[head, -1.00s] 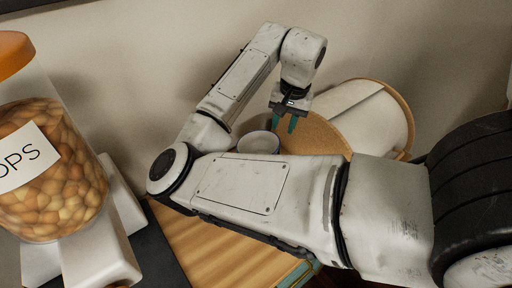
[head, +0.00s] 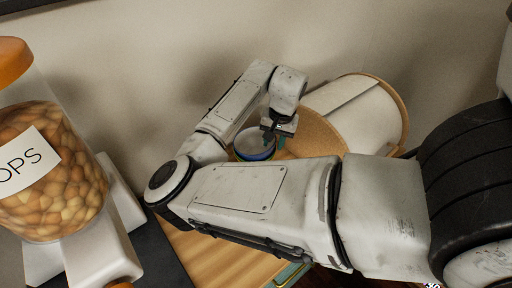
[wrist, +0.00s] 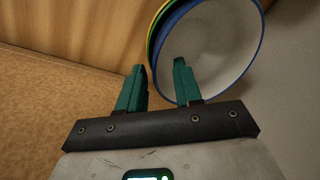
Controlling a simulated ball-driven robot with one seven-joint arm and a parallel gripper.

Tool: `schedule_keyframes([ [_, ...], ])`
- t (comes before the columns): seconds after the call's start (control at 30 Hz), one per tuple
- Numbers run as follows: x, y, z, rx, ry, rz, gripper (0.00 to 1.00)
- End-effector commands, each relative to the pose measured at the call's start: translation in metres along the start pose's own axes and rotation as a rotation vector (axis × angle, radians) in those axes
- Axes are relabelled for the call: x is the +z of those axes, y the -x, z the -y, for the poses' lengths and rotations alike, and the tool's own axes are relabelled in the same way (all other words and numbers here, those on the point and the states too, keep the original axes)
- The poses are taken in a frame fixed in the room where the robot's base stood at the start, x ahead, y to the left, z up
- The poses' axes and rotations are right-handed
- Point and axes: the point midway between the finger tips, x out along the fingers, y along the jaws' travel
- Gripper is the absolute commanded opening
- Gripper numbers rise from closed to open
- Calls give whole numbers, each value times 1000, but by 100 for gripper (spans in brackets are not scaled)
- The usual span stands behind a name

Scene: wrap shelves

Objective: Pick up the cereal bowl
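The cereal bowl (head: 250,138) is white inside with a blue rim and sits on a wooden surface, partly hidden by my arm in the head view. In the wrist view the bowl (wrist: 225,40) fills the upper right, with yellow and green edges showing at its left side, perhaps from other bowls stacked with it. My gripper (wrist: 159,66) is open, its two teal fingers apart. In the wrist view the right finger overlaps the bowl's inside and the left finger is outside the rim. I cannot tell whether either touches. The gripper (head: 274,141) also shows at the bowl's right in the head view.
A large round container (head: 362,105) with a tan end lies right of the bowl, close to my gripper. A jar (head: 42,165) with an orange lid and round pieces stands at the far left. The wall (head: 150,70) is behind. Bare wooden surface (head: 225,262) shows in front.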

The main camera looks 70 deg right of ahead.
Motion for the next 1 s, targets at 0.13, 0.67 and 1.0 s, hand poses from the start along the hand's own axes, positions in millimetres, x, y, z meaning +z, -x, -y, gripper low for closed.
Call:
schedule_keyframes([
  [0.13, 0, 0, 0, 0, 0, 0, 26],
  [0.67, 0, 0, 0, 0, -1, 0, 0],
  [1.0, 0, 1, 0, -1, -1, -2, 0],
])
